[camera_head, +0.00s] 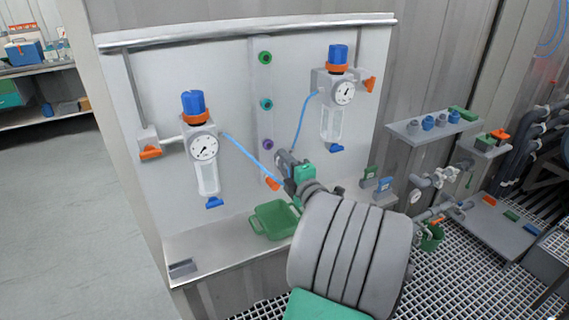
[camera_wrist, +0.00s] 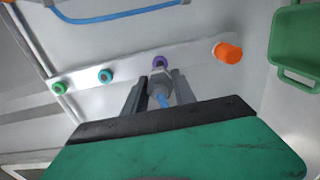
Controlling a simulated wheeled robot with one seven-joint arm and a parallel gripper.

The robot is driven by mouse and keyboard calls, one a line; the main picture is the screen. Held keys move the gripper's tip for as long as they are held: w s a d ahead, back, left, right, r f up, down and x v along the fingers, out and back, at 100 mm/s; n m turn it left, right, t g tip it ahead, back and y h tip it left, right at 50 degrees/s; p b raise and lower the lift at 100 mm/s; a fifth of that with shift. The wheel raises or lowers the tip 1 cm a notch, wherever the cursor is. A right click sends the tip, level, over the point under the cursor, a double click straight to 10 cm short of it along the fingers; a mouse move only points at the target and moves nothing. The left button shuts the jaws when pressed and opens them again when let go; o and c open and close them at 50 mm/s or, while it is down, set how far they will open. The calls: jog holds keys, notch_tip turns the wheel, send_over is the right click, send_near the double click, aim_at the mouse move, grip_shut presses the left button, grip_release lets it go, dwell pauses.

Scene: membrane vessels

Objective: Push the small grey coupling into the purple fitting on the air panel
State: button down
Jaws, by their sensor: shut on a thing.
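The purple fitting (camera_head: 267,144) is on the upright strip of the air panel, third from the top. It also shows in the wrist view (camera_wrist: 159,62), partly covered by the small grey coupling (camera_wrist: 158,79). My gripper (camera_wrist: 157,88) is shut on the coupling, one finger on each side. A blue hose (camera_wrist: 163,100) runs from the coupling back towards the palm. The coupling points at the purple fitting and overlaps it in the wrist view; I cannot tell whether they touch. In the head view my gripper (camera_head: 284,160) is just right of and below the fitting.
Green (camera_head: 265,57), teal (camera_head: 266,104) and orange (camera_head: 272,184) fittings share the strip. Two gauge regulators (camera_head: 203,147) (camera_head: 343,92) flank it, with blue hoses near my gripper. A green tray (camera_head: 258,224) lies on the ledge below. My arm hides part of the ledge.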

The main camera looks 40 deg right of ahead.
aim_at(269, 146)
jog(key=shift+p+x, duration=1.85)
jog(key=shift+x, duration=0.95)
jog(key=shift+f+b, duration=0.1)
jog(key=shift+b, duration=2.4)
jog(key=shift+w+d+b, duration=0.15)
jog(key=shift+w+b, duration=0.2)
jog(key=shift+w, duration=0.15)
jog(key=c, duration=0.9)
grip_release()
jog(key=b+v, duration=0.2)
jog(key=v, duration=0.5)
jog(key=shift+s, duration=0.4)
